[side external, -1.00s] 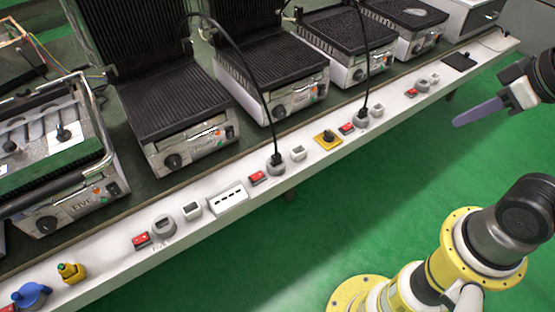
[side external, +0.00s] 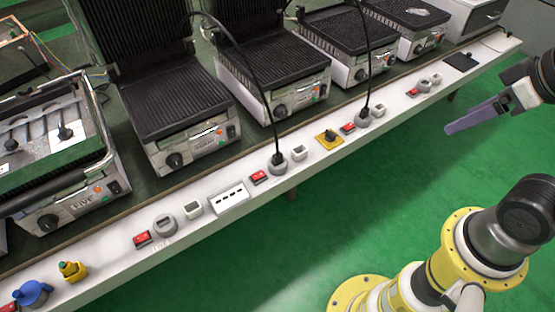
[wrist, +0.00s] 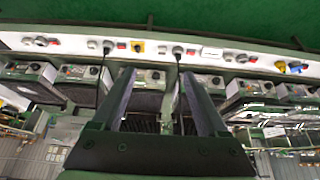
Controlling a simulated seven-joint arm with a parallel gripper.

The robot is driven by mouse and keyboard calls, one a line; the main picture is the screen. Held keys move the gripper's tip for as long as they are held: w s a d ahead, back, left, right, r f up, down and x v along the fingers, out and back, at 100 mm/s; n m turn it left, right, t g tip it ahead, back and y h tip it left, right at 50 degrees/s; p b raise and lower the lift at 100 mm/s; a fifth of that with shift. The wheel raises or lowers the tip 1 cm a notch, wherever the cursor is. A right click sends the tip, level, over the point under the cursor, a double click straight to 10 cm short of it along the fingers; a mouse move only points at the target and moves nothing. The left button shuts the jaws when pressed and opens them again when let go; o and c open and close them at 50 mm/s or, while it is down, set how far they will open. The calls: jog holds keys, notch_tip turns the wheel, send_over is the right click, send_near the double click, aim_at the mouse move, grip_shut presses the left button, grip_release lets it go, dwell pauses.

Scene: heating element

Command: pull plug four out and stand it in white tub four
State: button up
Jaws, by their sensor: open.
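The black plug four (side external: 277,159) stands upright in a round grey socket on the white ledge, with its cable arching up behind the second grill. White tub four (side external: 297,153) is a small square cup just right of it, apparently empty. In the wrist view the plug (wrist: 177,50) and the tub (wrist: 162,49) lie beyond my fingertips. The plug's number is not readable; I go by its place beside the grill marked FIVE. My gripper (side external: 450,129) is open and empty over the green floor, right of the ledge and well apart from the plug. Both fingers show in the wrist view (wrist: 157,74).
A second black plug (side external: 363,112) with a raised cable stands farther along the ledge. Red switches (side external: 259,177), a yellow pad (side external: 328,140) and a white slotted block (side external: 229,199) share the ledge. Open grills (side external: 175,100) line the back.

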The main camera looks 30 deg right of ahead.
jog(key=w+r+m+t, duration=0.2)
jog(key=w+r+t, duration=0.8)
jog(key=w+r, duration=0.85)
jog(key=w+a+f+m+t+h, duration=0.1)
jog(key=w+f+m+t, duration=0.15)
jog(key=w, duration=0.75)
jog(key=w+a+f+m+t+h, duration=0.1)
jog(key=w+a+f+t, duration=0.15)
jog(key=w, duration=0.75)
jog(key=n, duration=0.2)
send_over(276, 154)
jog(key=s+d, duration=0.1)
notch_tip(276, 154, down, 37)
jog(key=s+f+n+g+y, duration=0.1)
jog(key=s+f+n, duration=0.1)
jog(key=s+f, duration=0.5)
jog(key=s+f+n+g+y, duration=0.1)
jog(key=s+f+n+g, duration=0.15)
jog(key=f, duration=0.95)
jog(key=shift+m+t, duration=0.45)
jog(key=shift+m, duration=0.05)
jog(key=w, duration=0.5)
jog(key=w+a, duration=0.1)
jog(key=w, duration=0.2)
jog(key=shift+r, duration=0.1)
jog(key=shift+w+d, duration=0.15)
jog(key=shift+w, duration=2.5)
jog(key=shift+c, duration=0.2)
